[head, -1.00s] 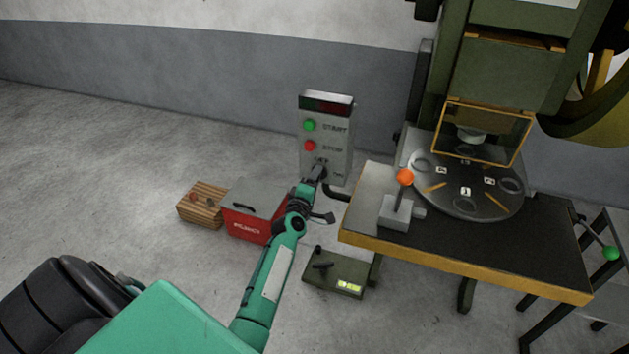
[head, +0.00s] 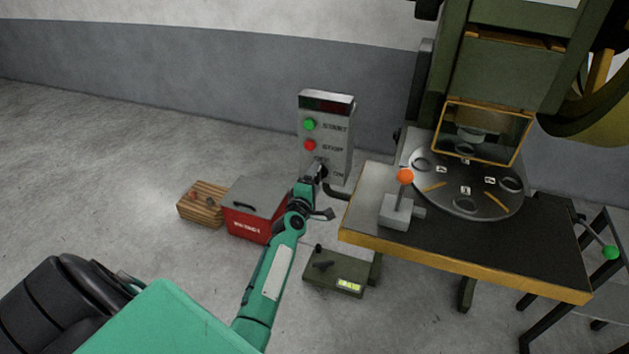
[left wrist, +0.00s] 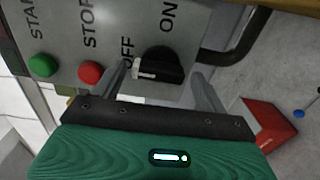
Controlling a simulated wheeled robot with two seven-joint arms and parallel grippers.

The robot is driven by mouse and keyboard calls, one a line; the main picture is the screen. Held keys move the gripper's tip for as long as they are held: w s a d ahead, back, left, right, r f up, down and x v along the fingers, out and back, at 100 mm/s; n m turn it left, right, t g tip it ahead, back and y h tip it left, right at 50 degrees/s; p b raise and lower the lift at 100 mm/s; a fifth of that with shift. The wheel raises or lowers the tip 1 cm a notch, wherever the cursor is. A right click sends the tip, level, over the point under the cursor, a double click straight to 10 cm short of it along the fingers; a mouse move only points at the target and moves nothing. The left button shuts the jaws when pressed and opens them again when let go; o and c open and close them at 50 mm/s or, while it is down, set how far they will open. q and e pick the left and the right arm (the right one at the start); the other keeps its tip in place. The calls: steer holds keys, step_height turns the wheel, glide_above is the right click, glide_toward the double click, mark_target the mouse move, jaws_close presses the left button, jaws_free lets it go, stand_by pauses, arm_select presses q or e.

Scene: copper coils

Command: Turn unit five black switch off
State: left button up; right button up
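The grey control panel (head: 342,140) has a green START button, a red STOP button and a black switch under them. In the left wrist view the black switch (left wrist: 166,68) has its white-marked end toward the left of the picture, near the partly covered OFF label; the ON label stands above right. My left gripper (left wrist: 163,88) is open, one finger on each side of the switch; whether they touch it I cannot tell. In the head view my left gripper (head: 320,170) is at the panel's lower part and hides the switch. My right gripper is not in view.
A machine table (head: 465,268) with an orange-knobbed lever (head: 403,190) stands right of the panel. A red box (head: 249,222) and a wooden crate (head: 204,216) are on the floor to the left. A green pedal unit (head: 335,277) lies below.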

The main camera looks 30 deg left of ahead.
arm_select(q)
steer(key=shift+s, duration=0.1)
steer(key=v, duration=1.3)
steer(key=shift+s+d+b, duration=0.15)
steer(key=shift+s+b, duration=0.15)
steer(key=shift+b, duration=0.05)
